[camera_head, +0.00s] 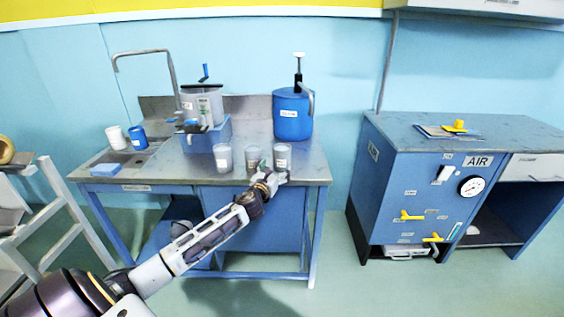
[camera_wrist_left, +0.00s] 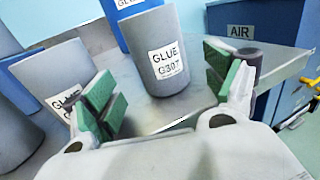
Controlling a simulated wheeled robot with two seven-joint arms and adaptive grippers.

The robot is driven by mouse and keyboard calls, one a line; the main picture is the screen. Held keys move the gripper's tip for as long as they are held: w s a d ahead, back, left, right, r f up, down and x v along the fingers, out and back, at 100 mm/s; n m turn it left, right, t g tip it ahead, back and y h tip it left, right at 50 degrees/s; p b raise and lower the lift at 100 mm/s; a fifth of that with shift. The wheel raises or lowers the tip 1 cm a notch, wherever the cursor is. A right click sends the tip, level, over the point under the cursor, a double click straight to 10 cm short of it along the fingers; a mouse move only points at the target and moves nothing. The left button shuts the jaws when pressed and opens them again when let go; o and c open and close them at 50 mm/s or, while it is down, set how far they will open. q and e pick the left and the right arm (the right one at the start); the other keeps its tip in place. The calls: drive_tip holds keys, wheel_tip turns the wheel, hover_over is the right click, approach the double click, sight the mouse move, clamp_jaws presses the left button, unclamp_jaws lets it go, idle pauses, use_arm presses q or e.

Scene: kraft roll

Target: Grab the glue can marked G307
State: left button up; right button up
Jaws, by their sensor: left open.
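The grey glue can marked G307 (camera_wrist_left: 150,30) stands upright on the metal bench, its white label facing me in the left wrist view. In the head view it appears to be the rightmost can (camera_head: 283,158) of three in a row at the bench's front edge. My left gripper (camera_head: 271,180) is at that edge, just in front of the can. In the left wrist view its green-padded fingers (camera_wrist_left: 166,88) are open, with the can beyond and between them. No contact shows. A second glue can (camera_wrist_left: 62,88) is partly hidden behind the left finger. My right gripper is out of view.
Two more grey cans (camera_head: 223,158) (camera_head: 253,158) stand left of the G307 can. A blue container (camera_head: 292,115) is behind it on the bench (camera_head: 310,165). A blue cabinet marked AIR (camera_head: 420,190) stands to the right, across a floor gap.

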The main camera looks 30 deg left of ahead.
sight(279, 164)
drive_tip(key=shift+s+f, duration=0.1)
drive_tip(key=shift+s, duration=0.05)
use_arm(q)
drive_tip(key=shift+w, duration=0.1)
drive_tip(key=shift+w, duration=0.15)
drive_tip(key=shift+w+a+r, duration=0.1)
drive_tip(key=shift+w+a, duration=0.05)
drive_tip(key=shift+w, duration=0.3)
drive_tip(key=shift+w+a, duration=0.1)
drive_tip(key=shift+w, duration=0.45)
drive_tip(key=shift+w+a+b, duration=0.1)
drive_tip(key=shift+w+b, duration=0.2)
drive_tip(key=shift+w, duration=0.3)
drive_tip(key=shift+w+a, duration=0.1)
drive_tip(key=shift+w, duration=0.65)
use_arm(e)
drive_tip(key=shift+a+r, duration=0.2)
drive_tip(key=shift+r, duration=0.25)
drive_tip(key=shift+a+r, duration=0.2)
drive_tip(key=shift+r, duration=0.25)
use_arm(q)
drive_tip(key=shift+c, duration=0.2)
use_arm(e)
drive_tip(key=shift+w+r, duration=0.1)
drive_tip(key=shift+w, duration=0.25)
